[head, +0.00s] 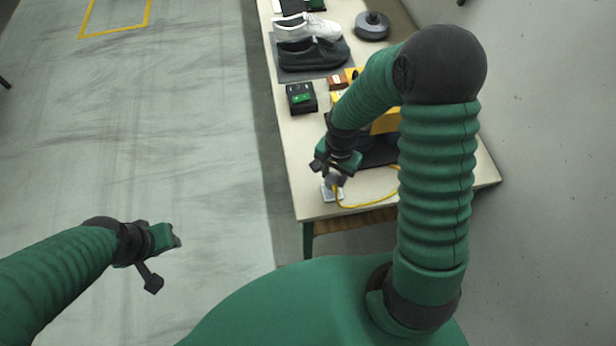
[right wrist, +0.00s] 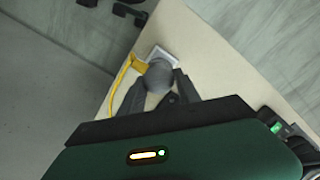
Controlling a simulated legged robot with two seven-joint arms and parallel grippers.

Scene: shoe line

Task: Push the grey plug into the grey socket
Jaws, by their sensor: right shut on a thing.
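My right gripper (head: 335,178) is over the near end of the table. In the right wrist view its two fingers (right wrist: 163,95) are shut on the rounded grey plug (right wrist: 160,76). The light grey socket plate (head: 327,193) lies on the table just below the gripper. It also shows just beyond the plug in the right wrist view (right wrist: 164,50). The plug overlaps the plate there, and I cannot tell whether they touch. My left gripper (head: 162,248) is at the lower left, off the table and away from these; its jaw opening is unclear.
A yellow cable (head: 362,205) curves over the table beside the socket. A black box with a green top (head: 301,98), a dark shoe (head: 313,55), a white shoe (head: 307,27) and a round grey object (head: 372,25) stand farther back. The table's near edge is close to the socket.

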